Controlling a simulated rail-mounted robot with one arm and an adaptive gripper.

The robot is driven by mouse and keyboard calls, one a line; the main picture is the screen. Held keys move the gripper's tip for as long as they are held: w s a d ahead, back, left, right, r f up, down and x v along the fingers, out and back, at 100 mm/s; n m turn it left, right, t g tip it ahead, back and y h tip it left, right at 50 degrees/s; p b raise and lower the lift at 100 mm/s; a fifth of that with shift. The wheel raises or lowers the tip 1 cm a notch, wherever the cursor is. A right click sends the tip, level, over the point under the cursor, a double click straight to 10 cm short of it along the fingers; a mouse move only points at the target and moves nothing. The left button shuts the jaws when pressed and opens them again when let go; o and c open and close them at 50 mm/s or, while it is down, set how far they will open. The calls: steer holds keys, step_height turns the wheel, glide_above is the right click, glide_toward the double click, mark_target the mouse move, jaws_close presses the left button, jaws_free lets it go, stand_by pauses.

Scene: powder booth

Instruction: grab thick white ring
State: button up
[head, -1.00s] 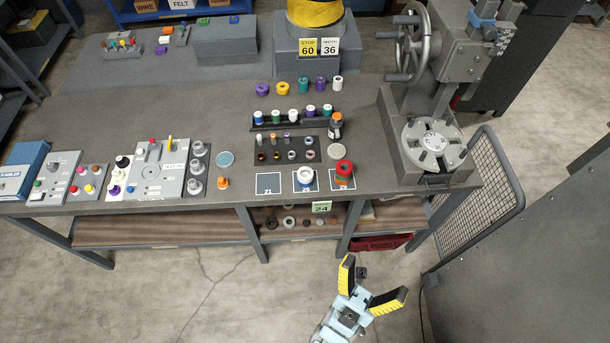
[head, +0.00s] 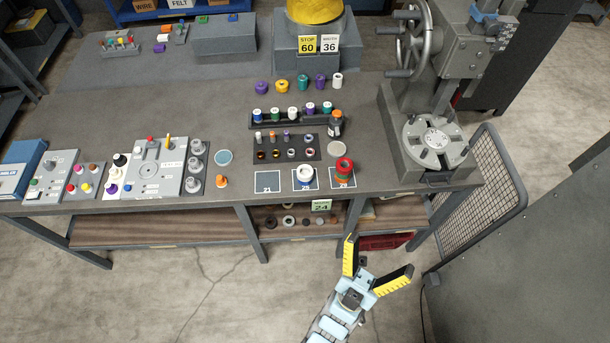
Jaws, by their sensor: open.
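Several pale rings show, and I cannot tell which is the thick white ring. A white spool-like piece (head: 336,80) ends the back row on the right. A pale ring (head: 289,222) lies among dark ones on the shelf under the bench, partly shaded. My gripper (head: 380,253) is open and empty, its yellow fingers spread, in front of the bench and apart from all of these.
A green "24" sign (head: 321,205) hangs at the bench edge above the shelf. A press with a round plate (head: 434,138) stands on the right, beside a mesh guard (head: 475,185). The left tile (head: 268,182) is empty.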

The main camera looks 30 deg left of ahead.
steer(key=w+a+f+g+b, duration=0.4)
steer(key=w+f+b, duration=0.15)
steer(key=w, duration=0.45)
steer(key=n+g+y+b, duration=0.7)
steer(key=g+y+b, duration=0.1)
steer(key=g+b, duration=0.75)
glide_toward(304, 178)
steer(key=p+x, duration=0.1)
steer(key=x, duration=0.5)
steer(key=shift+w+a+f, duration=0.1)
steer(key=shift+w, duration=0.25)
steer(key=shift+w+a+f, duration=0.25)
steer(key=shift+w+f, duration=0.05)
steer(key=shift+w, duration=0.2)
steer(key=shift+a, duration=0.1)
